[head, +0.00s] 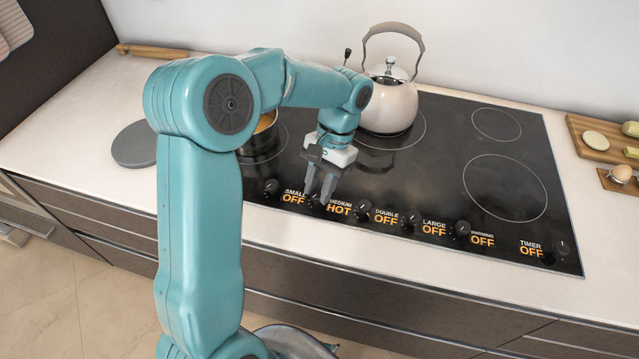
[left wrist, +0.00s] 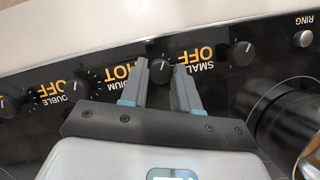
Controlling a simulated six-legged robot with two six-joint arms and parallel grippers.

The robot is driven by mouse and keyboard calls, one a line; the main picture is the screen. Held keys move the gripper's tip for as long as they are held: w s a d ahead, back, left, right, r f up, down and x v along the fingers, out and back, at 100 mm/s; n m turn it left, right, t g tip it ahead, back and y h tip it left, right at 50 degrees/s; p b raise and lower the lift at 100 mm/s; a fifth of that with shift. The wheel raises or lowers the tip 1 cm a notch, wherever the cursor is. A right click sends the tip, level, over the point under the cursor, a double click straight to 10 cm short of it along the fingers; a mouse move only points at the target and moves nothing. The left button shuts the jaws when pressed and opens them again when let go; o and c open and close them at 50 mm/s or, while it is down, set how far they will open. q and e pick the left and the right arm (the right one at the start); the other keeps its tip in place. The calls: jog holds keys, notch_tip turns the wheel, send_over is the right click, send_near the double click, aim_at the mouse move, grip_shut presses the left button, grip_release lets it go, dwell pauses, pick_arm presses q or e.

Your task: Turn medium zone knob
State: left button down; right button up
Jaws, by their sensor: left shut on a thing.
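The medium zone knob (head: 317,201) is a small black dial on the front edge of the black cooktop. The label beside it (head: 339,207) reads "MEDIUM HOT" in orange. My left gripper (head: 316,195) reaches down to this knob and is shut on it. In the left wrist view the knob (left wrist: 159,70) sits between the two grey fingertips (left wrist: 161,76), with "HOT" beside it. The fingers partly cover the knob in the head view. My right gripper is not in view.
Other knobs line the front edge, including the small zone knob (head: 271,187) and the double zone knob (head: 361,211); their labels read OFF. A cream kettle (head: 388,104) stands behind my gripper. A pot (head: 262,137) stands to the left, partly behind my arm. The cooktop's right side is clear.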

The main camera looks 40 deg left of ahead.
pick_arm(q)
jog(key=shift+w, duration=0.1)
jog(key=c, duration=0.8)
grip_release()
jog(key=p+v, duration=0.2)
jog(key=v, duration=1.4)
jog(key=shift+r, duration=0.25)
jog(key=shift+f, duration=0.1)
